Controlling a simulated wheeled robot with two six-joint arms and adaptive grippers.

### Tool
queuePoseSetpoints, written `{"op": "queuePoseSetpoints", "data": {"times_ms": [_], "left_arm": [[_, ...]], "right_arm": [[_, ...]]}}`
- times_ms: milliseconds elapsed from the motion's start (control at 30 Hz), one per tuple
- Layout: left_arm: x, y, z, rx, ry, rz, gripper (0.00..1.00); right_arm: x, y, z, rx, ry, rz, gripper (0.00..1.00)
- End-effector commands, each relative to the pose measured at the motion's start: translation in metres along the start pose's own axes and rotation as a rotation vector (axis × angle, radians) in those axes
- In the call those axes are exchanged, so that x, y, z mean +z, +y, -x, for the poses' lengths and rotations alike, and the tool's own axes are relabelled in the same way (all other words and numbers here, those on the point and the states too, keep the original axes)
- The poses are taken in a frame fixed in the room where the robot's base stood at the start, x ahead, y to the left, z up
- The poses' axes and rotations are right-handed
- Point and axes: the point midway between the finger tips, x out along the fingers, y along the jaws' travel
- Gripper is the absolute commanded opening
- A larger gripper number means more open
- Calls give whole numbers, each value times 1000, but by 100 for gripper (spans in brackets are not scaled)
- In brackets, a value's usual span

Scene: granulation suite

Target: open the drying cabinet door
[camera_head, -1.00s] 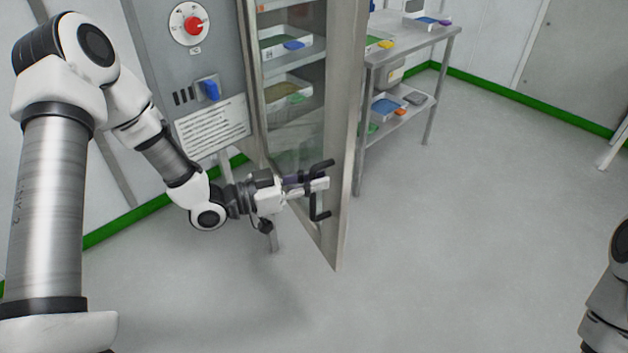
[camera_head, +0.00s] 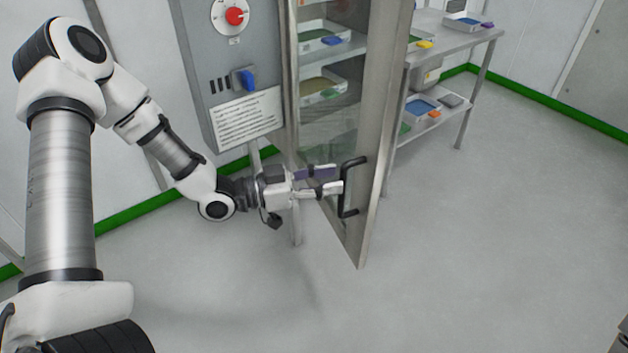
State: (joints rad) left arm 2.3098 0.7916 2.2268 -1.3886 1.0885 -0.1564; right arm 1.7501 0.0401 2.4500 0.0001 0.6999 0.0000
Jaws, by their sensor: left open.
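The drying cabinet door (camera_head: 378,130) is a tall glass panel in a metal frame. It stands swung out from the cabinet (camera_head: 290,90), its free edge towards me. A black bar handle (camera_head: 350,200) sits on the door near that edge. My left gripper (camera_head: 338,180) is open and empty, its fingertips at the left of the handle. I cannot tell whether they touch it. Through the glass and the opening, shelves with trays (camera_head: 322,42) show. My right gripper is out of view.
A grey control panel (camera_head: 230,65) with a red knob (camera_head: 236,16) and blue switch (camera_head: 245,79) is left of the door. A metal table (camera_head: 455,42) with trays stands behind it at right. The floor (camera_head: 490,230) is clear in front and to the right.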

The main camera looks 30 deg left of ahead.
Motion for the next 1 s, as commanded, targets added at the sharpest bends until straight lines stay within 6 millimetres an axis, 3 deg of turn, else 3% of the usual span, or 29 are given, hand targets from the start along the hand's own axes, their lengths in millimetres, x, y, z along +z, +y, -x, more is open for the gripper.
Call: {"op": "queuePoseSetpoints", "data": {"times_ms": [100,300,867,1000], "left_arm": [[-1,-1,19,-6,8,1,40],[0,0,35,-2,4,1,40],[1,0,38,0,0,-1,40],[17,9,38,21,-52,22,40]], "right_arm": [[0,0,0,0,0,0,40],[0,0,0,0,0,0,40],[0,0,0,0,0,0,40],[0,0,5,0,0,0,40]]}}
